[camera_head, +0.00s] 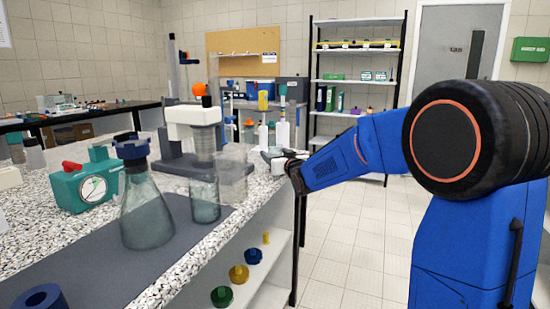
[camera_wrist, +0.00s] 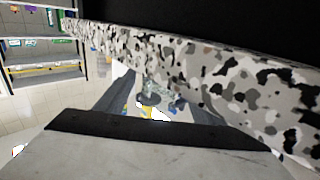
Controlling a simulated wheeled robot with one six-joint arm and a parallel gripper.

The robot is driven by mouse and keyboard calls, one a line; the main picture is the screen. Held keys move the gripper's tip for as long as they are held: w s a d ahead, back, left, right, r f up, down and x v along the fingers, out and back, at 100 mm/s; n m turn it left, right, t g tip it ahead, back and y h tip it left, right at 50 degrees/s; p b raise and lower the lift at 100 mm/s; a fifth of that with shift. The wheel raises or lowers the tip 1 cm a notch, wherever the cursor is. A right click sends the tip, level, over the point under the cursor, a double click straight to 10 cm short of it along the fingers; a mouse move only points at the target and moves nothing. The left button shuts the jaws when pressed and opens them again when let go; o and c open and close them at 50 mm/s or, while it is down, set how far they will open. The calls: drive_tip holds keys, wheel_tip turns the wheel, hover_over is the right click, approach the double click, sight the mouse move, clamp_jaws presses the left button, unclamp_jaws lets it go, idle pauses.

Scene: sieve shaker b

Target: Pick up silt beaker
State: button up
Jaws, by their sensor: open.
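In the head view a clear, empty-looking glass beaker (camera_head: 232,176) stands on the speckled bench near its front edge. The wrist view shows neither vessel clearly.
The speckled bench edge (camera_wrist: 215,75) runs close across the wrist view. A conical flask (camera_head: 147,212) with a blue top stands on the mat (camera_head: 90,268). A green gauge box (camera_head: 88,185), a white-headed device (camera_head: 192,115) and bottles (camera_head: 282,133) are nearby. Open floor lies right.

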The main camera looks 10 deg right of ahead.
drive_tip(key=shift+w, duration=0.5)
drive_tip(key=c, duration=1.1)
drive_tip(key=shift+c, duration=0.2)
